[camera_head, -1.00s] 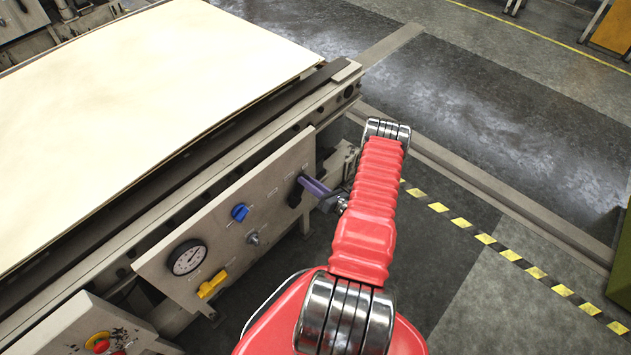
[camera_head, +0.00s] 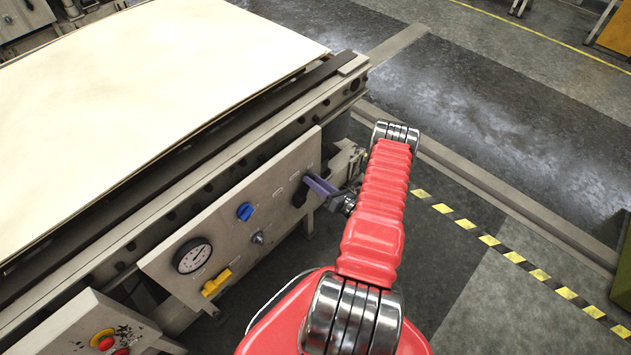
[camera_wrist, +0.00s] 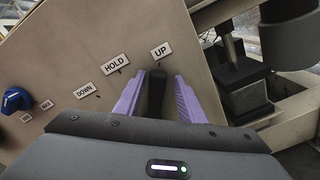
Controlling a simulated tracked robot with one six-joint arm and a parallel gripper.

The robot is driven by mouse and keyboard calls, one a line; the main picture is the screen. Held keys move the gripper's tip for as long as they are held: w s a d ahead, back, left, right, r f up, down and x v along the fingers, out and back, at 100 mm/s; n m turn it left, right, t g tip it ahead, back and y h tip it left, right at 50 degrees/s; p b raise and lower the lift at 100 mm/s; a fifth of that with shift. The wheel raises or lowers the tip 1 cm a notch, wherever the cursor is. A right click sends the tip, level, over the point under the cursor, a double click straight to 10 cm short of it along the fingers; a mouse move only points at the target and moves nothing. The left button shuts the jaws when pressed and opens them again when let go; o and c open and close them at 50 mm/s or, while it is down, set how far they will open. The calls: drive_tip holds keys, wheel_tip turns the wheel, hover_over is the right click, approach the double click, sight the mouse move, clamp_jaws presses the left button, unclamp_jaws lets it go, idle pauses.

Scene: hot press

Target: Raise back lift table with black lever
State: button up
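The black lever (camera_wrist: 156,92) stands between the two purple fingers of my gripper (camera_wrist: 159,100) in the wrist view, by the UP label (camera_wrist: 161,50). The fingers straddle it, with what look like narrow gaps on both sides. In the head view my gripper (camera_head: 320,186) is at the right end of the control panel (camera_head: 230,225), and the lever there is mostly hidden. The lift table (camera_head: 180,190) carries a large pale board (camera_head: 160,90). Which table is the back one cannot be told.
A blue knob (camera_head: 245,211), a gauge (camera_head: 193,256) and a yellow knob (camera_head: 216,282) sit on the panel. Red buttons (camera_head: 103,340) are at the lower left. HOLD (camera_wrist: 116,64) and DOWN (camera_wrist: 86,92) labels lie left of UP.

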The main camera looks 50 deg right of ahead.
drive_tip(key=shift+o, duration=0.2)
drive_tip(key=s, duration=1.3)
drive_tip(key=shift+s+d, duration=0.15)
drive_tip(key=shift+s, duration=0.2)
drive_tip(key=shift+f, duration=0.1)
idle(0.4)
